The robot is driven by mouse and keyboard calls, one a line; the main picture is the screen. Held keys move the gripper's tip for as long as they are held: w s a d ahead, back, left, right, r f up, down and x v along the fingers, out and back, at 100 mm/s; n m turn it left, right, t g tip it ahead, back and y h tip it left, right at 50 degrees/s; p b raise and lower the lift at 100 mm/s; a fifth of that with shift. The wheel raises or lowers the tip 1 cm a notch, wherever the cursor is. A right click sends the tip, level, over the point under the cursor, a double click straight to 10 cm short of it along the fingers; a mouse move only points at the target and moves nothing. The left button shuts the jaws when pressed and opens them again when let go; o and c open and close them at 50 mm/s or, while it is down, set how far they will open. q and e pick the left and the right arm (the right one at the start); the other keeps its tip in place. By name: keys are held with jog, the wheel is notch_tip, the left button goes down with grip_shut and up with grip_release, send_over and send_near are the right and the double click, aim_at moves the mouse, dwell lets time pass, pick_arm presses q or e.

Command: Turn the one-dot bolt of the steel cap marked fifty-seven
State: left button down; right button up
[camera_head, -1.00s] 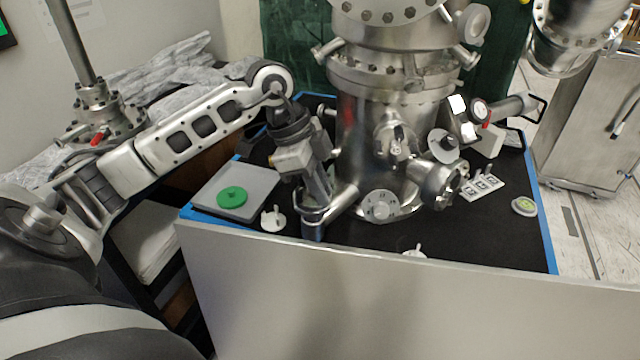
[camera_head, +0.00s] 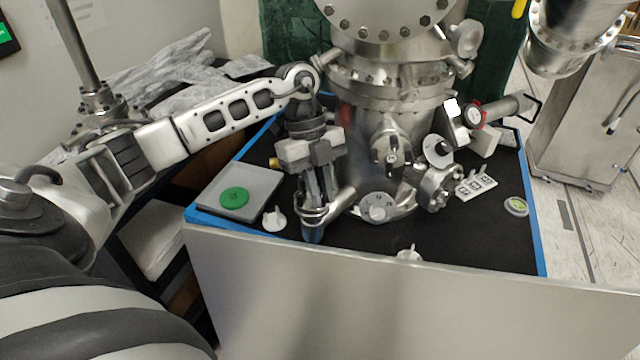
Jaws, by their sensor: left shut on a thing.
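The steel vacuum chamber (camera_head: 362,155) stands upright on the black table mat, with several short ports around its lower body. A small round steel cap (camera_head: 377,208) faces the front at its foot; I cannot read any number on it. My left gripper (camera_head: 314,222) points down at the end of the left port (camera_head: 342,197), shut on a small part at that port's cap. The fingers hide this part, and no dots are legible. A right port cap (camera_head: 440,186) with bolts faces right. My right gripper is not in view.
A grey tray (camera_head: 262,185) with a green disc (camera_head: 234,198) lies to the left. White pegged pieces (camera_head: 275,219) stand near the front edge. Number plates (camera_head: 476,184) and a round green-topped tin (camera_head: 516,206) lie right.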

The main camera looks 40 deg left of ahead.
pick_arm(q)
jog(key=m+g, duration=0.1)
jog(key=m, duration=0.2)
jog(key=m+y, duration=0.1)
jog(key=m, duration=0.2)
jog(key=shift+w+g, duration=0.2)
jog(key=shift+g, duration=0.2)
jog(key=shift+d+m+y, duration=0.1)
jog(key=shift+m+y, duration=0.4)
jog(key=shift+m, duration=0.3)
jog(key=c, duration=1.4)
grip_release()
jog(key=shift+c, duration=0.2)
jog(key=shift+r, duration=0.15)
